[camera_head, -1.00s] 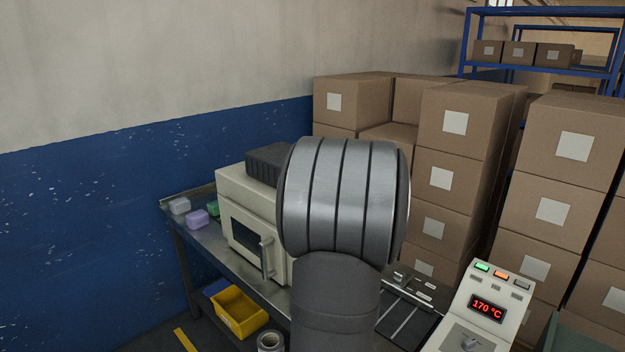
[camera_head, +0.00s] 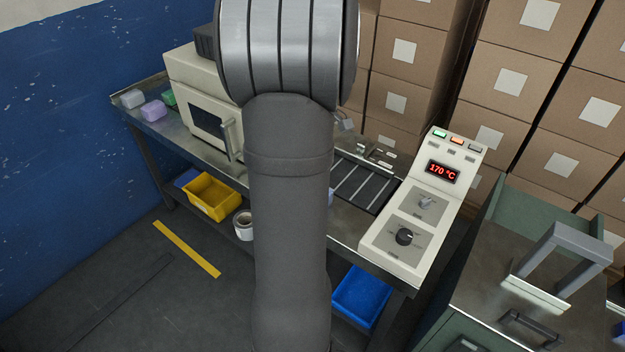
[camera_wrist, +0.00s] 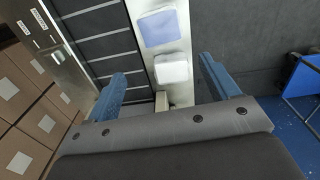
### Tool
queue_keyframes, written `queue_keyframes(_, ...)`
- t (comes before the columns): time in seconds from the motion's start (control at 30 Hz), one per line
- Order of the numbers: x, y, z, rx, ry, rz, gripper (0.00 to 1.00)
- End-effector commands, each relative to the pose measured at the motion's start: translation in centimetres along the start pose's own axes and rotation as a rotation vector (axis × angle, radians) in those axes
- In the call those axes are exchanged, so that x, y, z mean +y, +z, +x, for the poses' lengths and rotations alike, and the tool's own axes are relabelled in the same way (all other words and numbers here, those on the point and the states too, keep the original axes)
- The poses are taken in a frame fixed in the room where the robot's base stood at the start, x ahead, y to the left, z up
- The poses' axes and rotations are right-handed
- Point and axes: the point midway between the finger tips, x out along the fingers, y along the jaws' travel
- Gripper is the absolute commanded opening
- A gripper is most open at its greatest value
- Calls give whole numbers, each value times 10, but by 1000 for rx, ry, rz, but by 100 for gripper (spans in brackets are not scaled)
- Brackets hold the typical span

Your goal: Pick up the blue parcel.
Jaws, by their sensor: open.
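The blue parcel (camera_wrist: 160,28) is a pale blue, rounded block in the wrist view. It lies on a light strip beside the dark slats, beyond my fingertips. My gripper (camera_wrist: 163,68) is open, with one blue finger on each side of the picture and nothing held. A white block (camera_wrist: 171,70) lies nearer than the blue parcel and shows between the fingers. In the head view a small pale bluish block (camera_head: 331,197) shows at the right edge of my arm; I cannot tell which block it is. My arm hides the gripper there.
A control panel reading 170 °C (camera_head: 443,172) stands right of the dark slatted bed (camera_head: 358,187). A cream machine (camera_head: 196,75) is at left, with white (camera_head: 132,98), purple (camera_head: 154,110) and green (camera_head: 168,96) blocks beyond it. Stacked cartons (camera_head: 400,55) stand behind.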

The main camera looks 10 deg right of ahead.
Motion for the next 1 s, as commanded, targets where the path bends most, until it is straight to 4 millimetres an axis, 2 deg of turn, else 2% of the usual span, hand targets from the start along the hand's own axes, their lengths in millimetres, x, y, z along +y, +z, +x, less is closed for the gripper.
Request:
queue_keyframes(0.17, -15, 2, 4, -36, 79, -323, 80)
queue_keyframes(0.4, -42, 4, 12, -146, 212, -969, 80)
queue_keyframes(0.6, -60, 3, 15, -241, 282, -1393, 80)
queue_keyframes(0.7, -65, 3, 16, -272, 298, -1512, 80)
queue_keyframes(0.83, -66, 3, 20, -289, 305, -1578, 80)
queue_keyframes(1.0, -58, 3, 42, -290, 302, -1583, 80)
